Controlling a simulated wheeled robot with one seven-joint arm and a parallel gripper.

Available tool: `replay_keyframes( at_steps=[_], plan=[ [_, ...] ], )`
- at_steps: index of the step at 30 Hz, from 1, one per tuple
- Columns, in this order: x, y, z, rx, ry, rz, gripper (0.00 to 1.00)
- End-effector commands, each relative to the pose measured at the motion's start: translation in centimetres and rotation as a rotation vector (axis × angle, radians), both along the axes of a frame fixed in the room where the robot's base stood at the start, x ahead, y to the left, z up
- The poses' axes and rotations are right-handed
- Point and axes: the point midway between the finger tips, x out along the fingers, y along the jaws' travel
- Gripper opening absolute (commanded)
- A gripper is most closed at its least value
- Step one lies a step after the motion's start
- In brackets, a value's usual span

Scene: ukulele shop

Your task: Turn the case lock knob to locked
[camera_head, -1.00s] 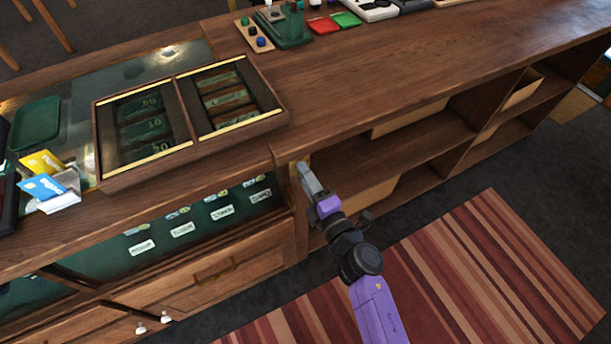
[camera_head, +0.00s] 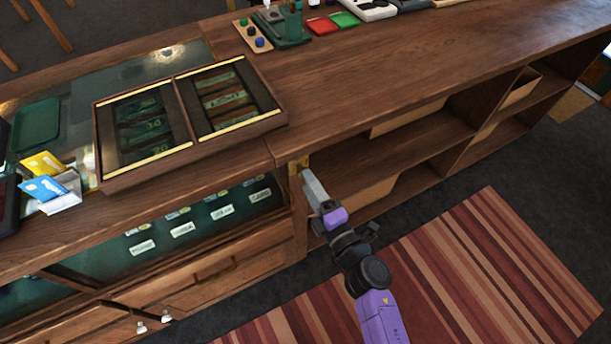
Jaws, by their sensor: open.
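A small brass lock plate (camera_head: 299,165) sits on the wooden post at the right end of the glass-fronted case (camera_head: 185,228), just under the countertop. The knob itself is mostly hidden behind my gripper, so its setting cannot be read. My gripper (camera_head: 309,178) is open, with its grey fingers pointing up at the lock plate. The fingertips are at or very near the plate; whether they touch the knob cannot be told.
A wooden box with two glass lids (camera_head: 190,115) stands on the counter above the case. Open shelves (camera_head: 400,150) lie to the right of the post. A card holder (camera_head: 52,190) stands at the left. A striped rug (camera_head: 470,270) covers clear floor in front.

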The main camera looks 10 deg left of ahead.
Motion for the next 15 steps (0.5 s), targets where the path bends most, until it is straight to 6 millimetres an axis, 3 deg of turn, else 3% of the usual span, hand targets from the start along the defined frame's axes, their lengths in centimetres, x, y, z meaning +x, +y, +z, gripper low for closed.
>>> replay_keyframes(
  at_steps=[7,15],
  plan=[
    [-3.1,-2.1,-0.1,0.0,0.002,-0.002,0.5],
    [-3.9,-2.6,0.0,0.0,0.0,0.0,0.5]
  ],
)
